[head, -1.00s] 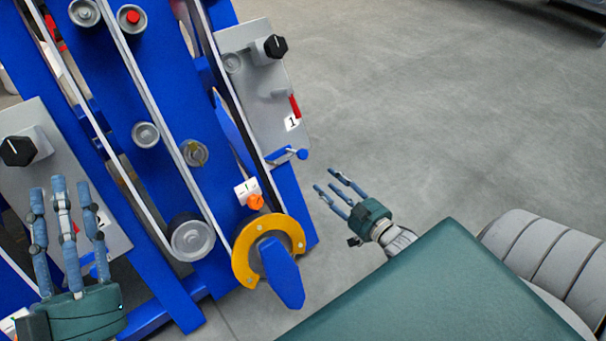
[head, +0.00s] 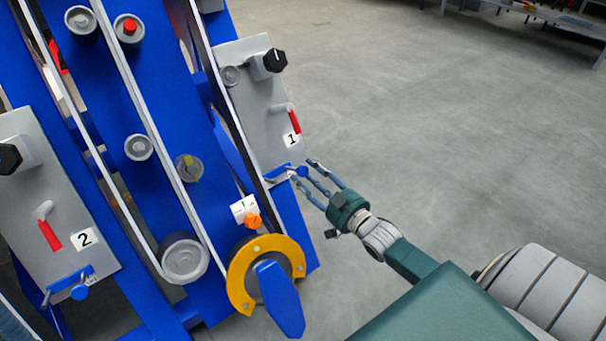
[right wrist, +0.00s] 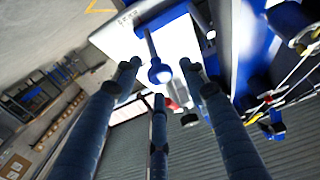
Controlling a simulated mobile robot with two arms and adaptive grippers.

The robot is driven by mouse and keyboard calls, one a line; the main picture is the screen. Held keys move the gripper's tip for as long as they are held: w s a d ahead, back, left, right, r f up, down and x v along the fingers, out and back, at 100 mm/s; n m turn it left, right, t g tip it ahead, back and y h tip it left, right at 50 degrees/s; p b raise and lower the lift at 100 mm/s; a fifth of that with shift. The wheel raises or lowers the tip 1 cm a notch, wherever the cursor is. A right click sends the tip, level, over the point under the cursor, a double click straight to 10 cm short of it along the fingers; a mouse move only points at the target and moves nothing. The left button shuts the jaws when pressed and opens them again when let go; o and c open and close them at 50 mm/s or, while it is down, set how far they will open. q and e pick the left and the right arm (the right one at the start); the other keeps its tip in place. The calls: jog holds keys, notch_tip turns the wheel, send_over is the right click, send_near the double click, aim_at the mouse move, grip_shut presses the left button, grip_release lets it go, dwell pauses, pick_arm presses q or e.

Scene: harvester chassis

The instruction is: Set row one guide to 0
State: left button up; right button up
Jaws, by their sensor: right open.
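The row one panel (head: 262,105) is a grey plate marked 1. Its blue guide lever, with a ball knob (head: 302,171), sits at the plate's lower end. My right gripper (head: 318,178) is open, with its three fingers reaching toward the knob from the right. In the right wrist view, the knob (right wrist: 160,72) shows ahead between the spread fingertips, not gripped. I cannot tell whether a finger touches it. The guide's scale is too small to read. Of my left gripper, only a blurred sliver (head: 14,326) shows at the lower left edge.
Panel 1 also bears a black dial (head: 271,63) and a red lever (head: 294,120). Panel 2 (head: 85,215) stands at the left with its own blue lever (head: 78,291).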

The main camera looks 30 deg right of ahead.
jog(key=shift+w+a+b, duration=0.1)
jog(key=shift+w+b, duration=0.25)
jog(key=shift+w, duration=1)
grip_shut()
jog(key=shift+w+d+r, duration=0.1)
jog(key=shift+w+d, duration=0.05)
jog(key=shift+d, duration=1.6)
grip_release()
jog(key=shift+d, duration=0.1)
